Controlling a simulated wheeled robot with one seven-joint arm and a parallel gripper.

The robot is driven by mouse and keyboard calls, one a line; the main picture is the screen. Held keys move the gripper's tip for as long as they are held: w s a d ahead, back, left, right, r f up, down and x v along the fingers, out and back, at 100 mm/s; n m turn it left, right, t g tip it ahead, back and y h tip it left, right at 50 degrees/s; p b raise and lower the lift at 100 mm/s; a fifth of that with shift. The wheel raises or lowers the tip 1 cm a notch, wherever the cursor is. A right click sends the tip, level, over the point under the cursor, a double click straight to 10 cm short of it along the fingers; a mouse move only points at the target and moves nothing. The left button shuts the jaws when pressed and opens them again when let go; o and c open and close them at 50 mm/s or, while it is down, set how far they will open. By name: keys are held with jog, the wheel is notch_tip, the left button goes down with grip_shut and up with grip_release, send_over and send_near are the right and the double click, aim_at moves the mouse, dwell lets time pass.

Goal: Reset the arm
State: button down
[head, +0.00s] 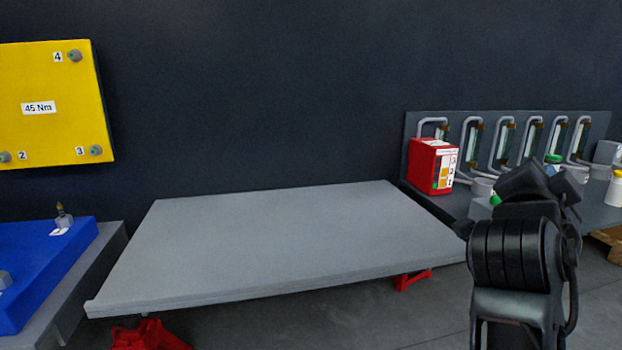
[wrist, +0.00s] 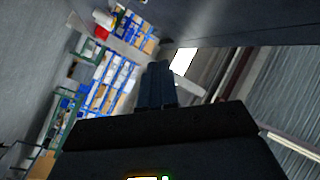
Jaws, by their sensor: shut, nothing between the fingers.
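My arm (head: 512,255) stands folded upright at the right of the head view, in front of the bench with the looped pipes. I cannot make out the fingers in the head view. In the wrist view my gripper (wrist: 159,85) shows as dark fingers close together with nothing between them. It points out into the open hall, and no object touches it.
A bare grey table (head: 280,245) fills the middle. A red box (head: 431,166) and several containers sit on the right bench. A yellow panel (head: 50,105) marked 45 Nm hangs left, above a blue block (head: 40,265). Shelves with blue bins (wrist: 105,85) show far off.

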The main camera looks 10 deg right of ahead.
jog(key=s+a+f+n+t+y, duration=0.3)
jog(key=s+a+f+n+y, duration=0.15)
jog(key=f+n, duration=0.35)
jog(key=s+a+f+n+t+y, duration=0.35)
jog(key=f+n+y, duration=0.25)
jog(key=f+n, duration=0.3)
jog(key=s+a+f+n+g+y, duration=0.1)
jog(key=s+a+f+n+y, duration=0.3)
jog(key=s, duration=0.8)
jog(key=s+a+f+g+y, duration=0.15)
jog(key=s+a+f, duration=0.4)
jog(key=s, duration=0.65)
jog(key=s+a+r+m, duration=0.1)
jog(key=s+a+r, duration=0.15)
jog(key=s, duration=0.25)
notch_tip(320, 180, up, 17)
jog(key=p, duration=1.8)
jog(key=shift+a, duration=0.15)
